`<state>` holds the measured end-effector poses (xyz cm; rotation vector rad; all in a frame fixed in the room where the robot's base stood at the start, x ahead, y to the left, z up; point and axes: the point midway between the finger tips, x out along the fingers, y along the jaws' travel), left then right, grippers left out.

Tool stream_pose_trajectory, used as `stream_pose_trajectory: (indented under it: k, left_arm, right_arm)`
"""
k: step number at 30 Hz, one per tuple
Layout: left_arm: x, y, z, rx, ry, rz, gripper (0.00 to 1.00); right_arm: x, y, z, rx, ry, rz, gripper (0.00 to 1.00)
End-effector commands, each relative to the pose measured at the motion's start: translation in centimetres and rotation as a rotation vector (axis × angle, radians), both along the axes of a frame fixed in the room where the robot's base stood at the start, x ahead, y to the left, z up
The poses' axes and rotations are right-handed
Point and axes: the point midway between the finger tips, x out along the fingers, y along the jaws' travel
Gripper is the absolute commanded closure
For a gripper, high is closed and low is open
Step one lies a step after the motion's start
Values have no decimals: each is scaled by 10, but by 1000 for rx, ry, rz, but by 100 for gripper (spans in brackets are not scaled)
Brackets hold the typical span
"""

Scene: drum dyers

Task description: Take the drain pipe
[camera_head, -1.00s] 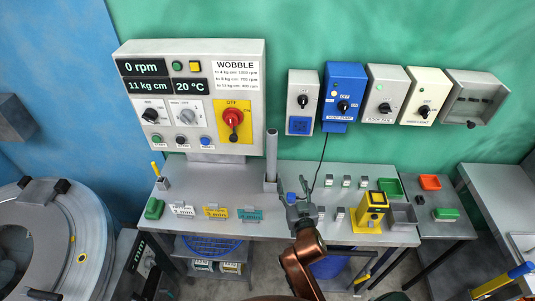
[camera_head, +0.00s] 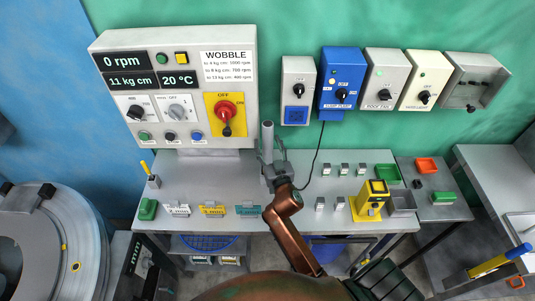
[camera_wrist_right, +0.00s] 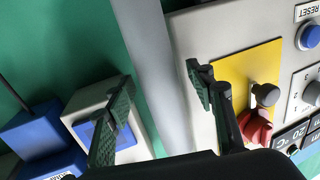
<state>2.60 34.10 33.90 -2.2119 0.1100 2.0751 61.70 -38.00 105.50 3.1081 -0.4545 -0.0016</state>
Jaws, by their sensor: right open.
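The drain pipe is a plain grey upright tube (camera_head: 267,133) standing at the back of the grey workbench, right of the control panel. In the right wrist view the pipe (camera_wrist_right: 155,60) runs down between the two finger pads, with a gap showing on both sides. My right gripper (camera_head: 271,156) is open at the pipe's middle and hides its lower part; in its wrist view the right gripper (camera_wrist_right: 160,100) has its fingers apart on either side of the pipe. I cannot tell how deep the pipe sits between them. My left gripper is not in view.
The control panel (camera_head: 108,100) with a red rotary switch (camera_head: 226,110) is close left of the pipe. Wall boxes, including a blue one (camera_head: 343,78), hang to the right. Coloured tags, a yellow device (camera_head: 372,200) and bins stand on the workbench (camera_head: 330,222). A black cable hangs nearby.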

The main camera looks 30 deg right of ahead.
Motion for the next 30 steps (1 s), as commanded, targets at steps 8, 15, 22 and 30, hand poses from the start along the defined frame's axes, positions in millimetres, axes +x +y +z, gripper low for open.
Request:
stream_pose_trajectory:
  k: [8,15,22,30]
  left_arm:
    - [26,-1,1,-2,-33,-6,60]
    - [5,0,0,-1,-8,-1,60]
    - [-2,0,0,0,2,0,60]
    - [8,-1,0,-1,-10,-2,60]
  right_arm:
    - [3,1,0,1,0,2,52]
    - [3,1,0,1,0,2,68]
    - [3,1,0,1,1,2,84]
    - [3,1,0,1,1,2,100]
